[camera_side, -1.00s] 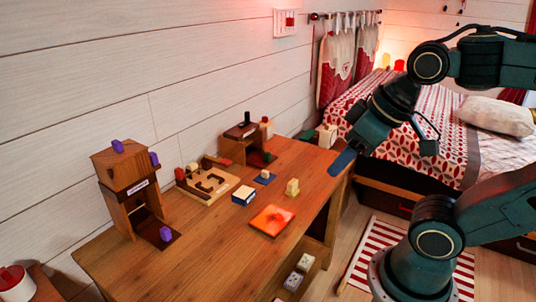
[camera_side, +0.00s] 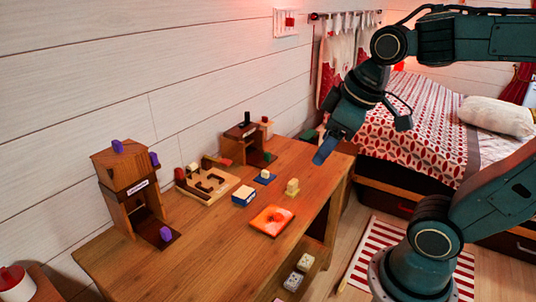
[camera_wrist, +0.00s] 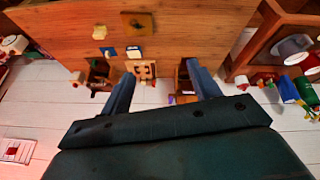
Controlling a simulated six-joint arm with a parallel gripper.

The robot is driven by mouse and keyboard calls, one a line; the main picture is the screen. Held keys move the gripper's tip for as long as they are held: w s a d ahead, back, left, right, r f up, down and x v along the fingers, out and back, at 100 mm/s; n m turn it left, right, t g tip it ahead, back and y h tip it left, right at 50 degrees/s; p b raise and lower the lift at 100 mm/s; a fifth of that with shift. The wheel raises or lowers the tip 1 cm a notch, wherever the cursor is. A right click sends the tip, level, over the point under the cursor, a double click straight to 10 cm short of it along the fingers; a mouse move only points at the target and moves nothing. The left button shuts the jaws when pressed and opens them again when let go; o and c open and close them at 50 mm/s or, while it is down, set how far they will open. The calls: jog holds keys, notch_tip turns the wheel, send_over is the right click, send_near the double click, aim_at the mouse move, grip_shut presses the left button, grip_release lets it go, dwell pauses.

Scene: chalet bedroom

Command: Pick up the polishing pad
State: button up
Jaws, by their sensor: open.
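Two small knobbed pads lie on the wooden table, and I cannot tell for certain which is the polishing pad. One is yellow with a pale block-like knob (camera_side: 291,190); it also shows in the wrist view (camera_wrist: 99,32). The other is a flat blue pad with a pale knob (camera_side: 264,178), just behind it, also in the wrist view (camera_wrist: 108,52). My gripper (camera_side: 323,158) hangs in the air near the table's far right end, apart from both pads. Its two fingers are spread and empty in the wrist view (camera_wrist: 160,72).
The table (camera_side: 200,260) also bears an orange tile (camera_side: 271,220), a blue-and-white box (camera_side: 244,195), a wooden maze (camera_side: 208,186), a tall wooden house (camera_side: 122,180) and a small cabinet (camera_side: 238,150) along the wall. A bed (camera_side: 440,120) stands beyond. Bare wood lies at the table's front left.

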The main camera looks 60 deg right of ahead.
jog(key=w+d+f+n+g, duration=0.1)
jog(key=w+d+n, duration=0.35)
jog(key=w, duration=0.35)
jog(key=n+g, duration=0.4)
jog(key=n, duration=0.7)
send_over(293, 181)
notch_tip(293, 181, down, 21)
jog(key=f, duration=0.8)
jog(key=shift+s+f, duration=0.2)
jog(key=shift+d+f, duration=0.1)
jog(key=shift+f, duration=0.1)
jog(key=shift+w+f, duration=0.15)
jog(key=shift+f, duration=1.15)
jog(key=shift+w+f, duration=0.1)
jog(key=shift+f, duration=1.2)
